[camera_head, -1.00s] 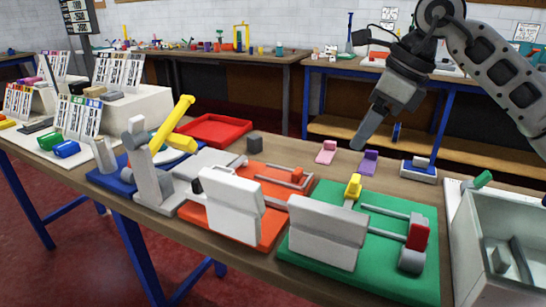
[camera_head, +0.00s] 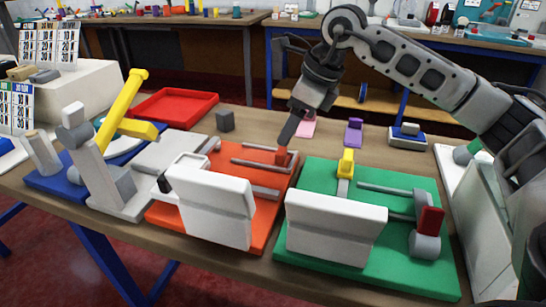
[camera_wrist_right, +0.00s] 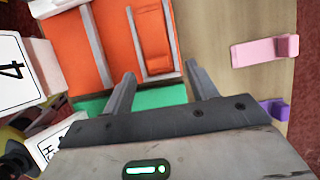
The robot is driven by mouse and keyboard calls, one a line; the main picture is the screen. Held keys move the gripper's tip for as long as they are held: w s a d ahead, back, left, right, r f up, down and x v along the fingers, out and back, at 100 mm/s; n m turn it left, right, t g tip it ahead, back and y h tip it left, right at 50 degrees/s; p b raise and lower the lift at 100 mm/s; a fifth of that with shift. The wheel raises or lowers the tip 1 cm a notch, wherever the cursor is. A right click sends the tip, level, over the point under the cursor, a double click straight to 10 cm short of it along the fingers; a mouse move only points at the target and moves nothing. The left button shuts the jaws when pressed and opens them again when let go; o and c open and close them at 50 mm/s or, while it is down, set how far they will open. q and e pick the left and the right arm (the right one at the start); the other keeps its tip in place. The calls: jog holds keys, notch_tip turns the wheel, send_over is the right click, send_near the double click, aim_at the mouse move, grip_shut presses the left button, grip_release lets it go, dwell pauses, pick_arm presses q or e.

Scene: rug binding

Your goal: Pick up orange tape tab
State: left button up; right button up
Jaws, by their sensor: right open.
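The orange tape tab (camera_head: 282,157) is a small upright block at the far right end of the orange board (camera_head: 262,222). In the right wrist view the tab (camera_wrist_right: 157,64) lies just beyond and between my spread fingertips, beside a grey rail. My right gripper (camera_head: 286,140) points down at the tab from above and behind, open and empty. Its fingertips look very close to the tab; I cannot tell whether they touch it. The left gripper is out of view.
A pink tab (camera_head: 306,127) and a purple tab (camera_head: 354,133) stand behind the boards. The green board (camera_head: 405,270) with a yellow tab (camera_head: 346,160) is to the right. White panels (camera_head: 210,205) front the boards. A red tray (camera_head: 172,108) is at the back left.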

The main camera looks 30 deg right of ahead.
aim_at(279, 150)
jog(key=x, duration=0.5)
jog(key=shift+s+a+f, duration=0.2)
jog(key=c, duration=1.1)
